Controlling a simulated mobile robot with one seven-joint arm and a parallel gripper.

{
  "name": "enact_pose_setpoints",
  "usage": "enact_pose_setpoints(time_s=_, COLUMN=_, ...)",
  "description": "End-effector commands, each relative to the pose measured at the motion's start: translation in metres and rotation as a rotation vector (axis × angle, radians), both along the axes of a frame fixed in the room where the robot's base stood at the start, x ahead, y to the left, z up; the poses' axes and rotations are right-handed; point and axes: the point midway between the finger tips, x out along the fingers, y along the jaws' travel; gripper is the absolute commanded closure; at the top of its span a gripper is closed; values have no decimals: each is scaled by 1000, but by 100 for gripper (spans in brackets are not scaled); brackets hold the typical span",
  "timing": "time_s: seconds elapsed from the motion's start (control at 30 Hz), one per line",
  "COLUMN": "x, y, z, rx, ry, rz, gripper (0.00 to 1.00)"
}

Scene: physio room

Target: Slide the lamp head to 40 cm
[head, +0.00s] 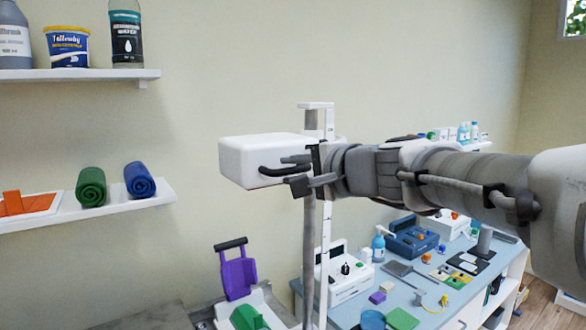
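The lamp head (246,150) is a white rounded box at the middle of the head view, mounted on a grey upright post (309,260). A black handle (270,170) sticks out of its front. A white strip with tick marks (326,240) runs upright beside the post; its numbers are too small to read. My gripper (297,172) is at the handle's right part, with one dark finger above the handle and one below. A gap shows between the fingers, so it looks open around the handle. My wrist hides the post's upper middle and part of the strip.
A blue-topped table (395,268) with several devices and bottles stands below my arm at the right. Two white wall shelves (95,75) with jars and rolled towels are at the left. A purple-backed device (238,276) is at the bottom. The wall behind is bare.

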Motion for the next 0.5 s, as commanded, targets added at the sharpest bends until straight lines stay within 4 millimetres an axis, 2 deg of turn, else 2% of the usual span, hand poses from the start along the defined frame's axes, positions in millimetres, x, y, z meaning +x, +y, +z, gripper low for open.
enact_pose_setpoints(time_s=0.33, x=4, y=2, z=-1, rx=0, ry=0, rz=0, gripper=70)
enact_pose_setpoints(time_s=0.37, x=3, y=2, z=-1, rx=0, ry=0, rz=0, gripper=74)
enact_pose_setpoints(time_s=0.5, x=3, y=2, z=-1, rx=0, ry=0, rz=0, gripper=99)
